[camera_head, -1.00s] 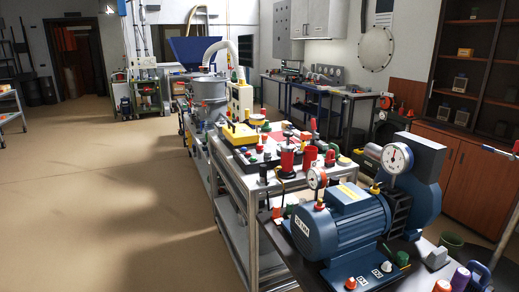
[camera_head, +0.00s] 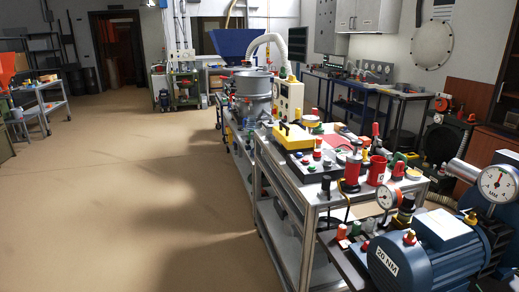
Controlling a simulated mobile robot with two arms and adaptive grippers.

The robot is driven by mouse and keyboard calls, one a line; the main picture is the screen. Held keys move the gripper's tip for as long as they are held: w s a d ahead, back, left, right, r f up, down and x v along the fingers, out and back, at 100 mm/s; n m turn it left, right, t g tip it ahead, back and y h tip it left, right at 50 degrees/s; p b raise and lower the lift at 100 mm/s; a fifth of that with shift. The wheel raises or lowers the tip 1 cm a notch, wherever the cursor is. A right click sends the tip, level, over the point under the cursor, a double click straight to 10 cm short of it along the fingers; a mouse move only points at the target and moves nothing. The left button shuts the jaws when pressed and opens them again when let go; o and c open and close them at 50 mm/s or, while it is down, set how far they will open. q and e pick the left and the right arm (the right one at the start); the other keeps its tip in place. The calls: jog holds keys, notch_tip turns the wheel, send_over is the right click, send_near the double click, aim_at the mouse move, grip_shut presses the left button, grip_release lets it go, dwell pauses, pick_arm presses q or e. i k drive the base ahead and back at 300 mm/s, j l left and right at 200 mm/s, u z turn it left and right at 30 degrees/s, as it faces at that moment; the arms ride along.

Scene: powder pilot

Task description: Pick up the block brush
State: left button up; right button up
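I cannot make out a block brush in the head view. Neither of my grippers is in view.
A blue motor (camera_head: 430,248) with a round gauge (camera_head: 497,184) fills the lower right. A grey hopper machine (camera_head: 250,97) with a white hose stands behind the cart. Blue-framed benches (camera_head: 345,82) line the back right. Open tan floor (camera_head: 130,190) lies to the left; a small cart (camera_head: 42,103) stands far left.

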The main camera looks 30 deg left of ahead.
aim_at(282, 76)
jog(key=i+j, duration=0.15)
jog(key=j, duration=0.4)
jog(key=i+j, duration=0.2)
jog(key=j, duration=0.35)
jog(key=i+j, duration=0.15)
jog(key=j, duration=0.45)
jog(key=i+j, duration=0.15)
jog(key=j, duration=0.4)
jog(key=i+j+u, duration=0.1)
jog(key=j, duration=0.45)
jog(key=i+j, duration=0.25)
jog(key=j, duration=0.3)
jog(key=i+j, duration=0.2)
jog(key=j, duration=0.35)
jog(key=i+j, duration=0.15)
jog(key=j, duration=0.4)
jog(key=i+z, duration=0.1)
jog(key=z, duration=0.4)
jog(key=i+j+z, duration=0.4)
jog(key=j, duration=0.25)
jog(key=i+j+z, duration=0.15)
jog(key=j, duration=0.2)
jog(key=i+j+z, duration=0.2)
jog(key=j, duration=0.15)
jog(key=k, duration=0.1)
